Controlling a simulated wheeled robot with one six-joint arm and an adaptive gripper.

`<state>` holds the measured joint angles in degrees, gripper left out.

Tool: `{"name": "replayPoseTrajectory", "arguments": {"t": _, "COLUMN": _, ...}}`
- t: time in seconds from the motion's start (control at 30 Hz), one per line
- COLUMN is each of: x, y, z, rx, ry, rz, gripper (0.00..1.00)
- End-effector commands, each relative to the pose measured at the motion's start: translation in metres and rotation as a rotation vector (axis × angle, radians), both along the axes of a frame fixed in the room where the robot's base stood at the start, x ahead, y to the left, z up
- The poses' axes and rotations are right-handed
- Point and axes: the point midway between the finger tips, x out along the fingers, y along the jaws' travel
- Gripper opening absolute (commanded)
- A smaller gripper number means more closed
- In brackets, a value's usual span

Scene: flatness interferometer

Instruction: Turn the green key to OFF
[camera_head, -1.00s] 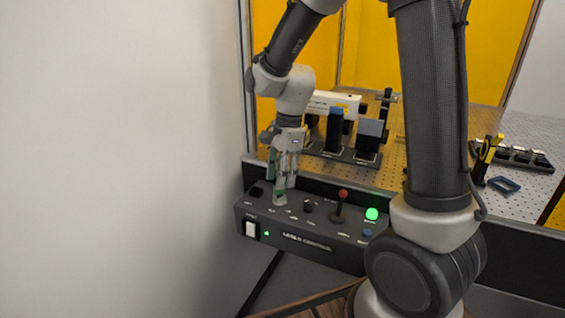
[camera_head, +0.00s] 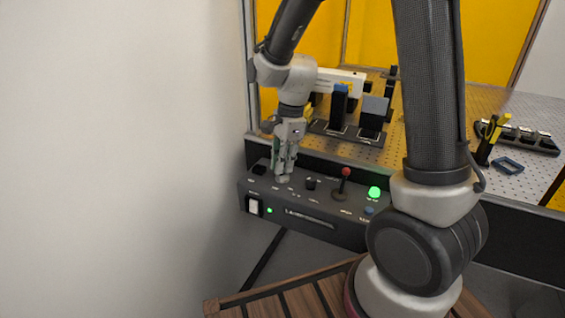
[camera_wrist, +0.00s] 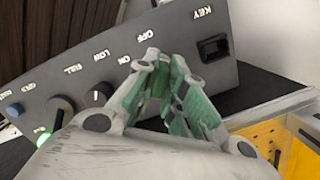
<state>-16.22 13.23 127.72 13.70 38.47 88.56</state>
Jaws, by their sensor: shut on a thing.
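The black control box (camera_head: 310,215) has a sloping top with printed labels. My gripper (camera_head: 284,176) points down at the left part of this top. In the wrist view my gripper (camera_wrist: 163,62) has its fingertips close together at the panel, beside the OFF and ON labels. It is shut on the green key, which the fingers hide. Green surfaces show along the inner sides of the fingers, and I cannot tell the key apart from them. Which label the key points to cannot be seen.
A black rectangular socket (camera_wrist: 213,47) lies by the KEY label. A black knob (camera_wrist: 61,104) is by LOW and FULL. A red-tipped lever (camera_head: 345,172), lit green button (camera_head: 375,193) and white rocker switch (camera_head: 254,207) share the box. Behind stands a perforated table (camera_head: 480,105) with optics.

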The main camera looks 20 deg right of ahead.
Motion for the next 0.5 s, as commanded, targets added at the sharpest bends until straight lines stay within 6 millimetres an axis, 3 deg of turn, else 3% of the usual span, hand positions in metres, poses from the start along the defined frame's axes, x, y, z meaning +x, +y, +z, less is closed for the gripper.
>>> {"name": "replayPoseTrajectory", "arguments": {"t": 0.13, "x": -0.0004, "y": 0.0001, "z": -0.0004, "rx": 0.000, "ry": 0.000, "rz": -0.139, "gripper": 0.00}}
{"name": "replayPoseTrajectory", "arguments": {"t": 0.5, "x": -0.0007, "y": 0.0001, "z": -0.0007, "rx": 0.000, "ry": 0.000, "rz": -0.234, "gripper": 0.00}}
